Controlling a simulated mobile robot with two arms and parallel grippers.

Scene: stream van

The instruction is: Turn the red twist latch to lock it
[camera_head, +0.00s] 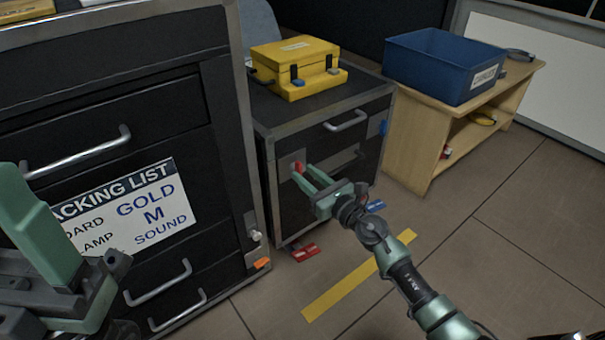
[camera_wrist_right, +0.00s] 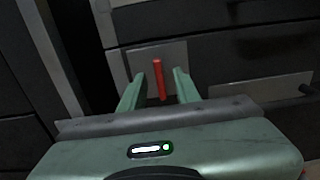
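The red twist latch (camera_head: 299,167) is on a small grey plate on the front of the low black case, near its left edge. In the right wrist view the latch (camera_wrist_right: 158,80) is a narrow red bar standing nearly upright. My right gripper (camera_head: 302,173) is open. In the wrist view its green fingers (camera_wrist_right: 157,84) are on either side of the latch, with a gap on each side. I cannot tell how deep the fingertips reach. My left gripper (camera_head: 75,260) is large at the lower left, partly cut off, and its fingers look apart.
A yellow case (camera_head: 297,62) sits on the low black case (camera_head: 262,115). A tall black drawer cabinet (camera_head: 215,110) with a packing list stands at left. A blue bin (camera_head: 425,65) is on a wooden shelf (camera_head: 412,130). Red and blue items lie on the floor by the case.

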